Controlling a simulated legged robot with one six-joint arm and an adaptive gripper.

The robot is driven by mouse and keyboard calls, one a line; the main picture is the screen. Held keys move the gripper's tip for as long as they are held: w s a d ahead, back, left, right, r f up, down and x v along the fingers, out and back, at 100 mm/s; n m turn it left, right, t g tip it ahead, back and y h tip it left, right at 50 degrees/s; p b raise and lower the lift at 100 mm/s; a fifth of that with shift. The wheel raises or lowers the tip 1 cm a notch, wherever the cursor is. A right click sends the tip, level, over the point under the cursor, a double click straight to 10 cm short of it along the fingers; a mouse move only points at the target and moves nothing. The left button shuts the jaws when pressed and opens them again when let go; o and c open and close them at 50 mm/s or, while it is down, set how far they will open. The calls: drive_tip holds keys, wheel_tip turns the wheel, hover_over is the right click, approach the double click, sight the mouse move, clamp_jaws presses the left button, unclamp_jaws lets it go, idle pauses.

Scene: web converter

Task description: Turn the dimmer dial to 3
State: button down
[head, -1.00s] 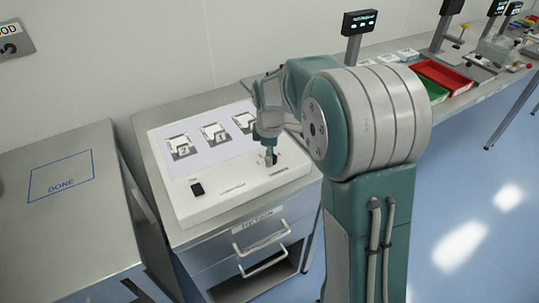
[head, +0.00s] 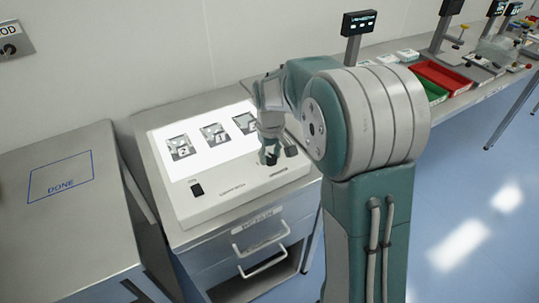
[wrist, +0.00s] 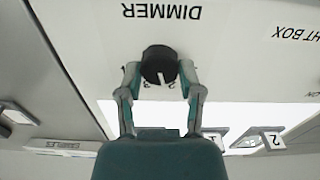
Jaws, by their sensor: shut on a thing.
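The dimmer dial (wrist: 158,62) is a round black knob with a white pointer line, below the upside-down word DIMMER in the wrist view. The pointer aims down and slightly right in that picture, toward my palm. Small scale marks show beside the knob, partly hidden and hard to read. My gripper (wrist: 160,77) is shut on the dial, one finger on each side. In the head view my gripper (head: 276,156) is low over the front right of the white light box (head: 232,196), and its fingers mostly hide the dial.
The lit panel (head: 205,155) of the light box holds several numbered slides. A black switch (head: 197,189) is at the box's front left. A cabinet top marked DONE (head: 95,212) stands left. Red (head: 445,75) and green trays lie on the bench at the back right.

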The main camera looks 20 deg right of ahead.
drive_tip(key=m, duration=0.3)
drive_tip(key=shift+f+m, duration=0.15)
drive_tip(key=shift+m, duration=0.25)
drive_tip(key=shift+s+d+m, duration=0.1)
drive_tip(key=shift+m, duration=1.7)
drive_tip(key=shift+c, duration=1.3)
unclamp_jaws()
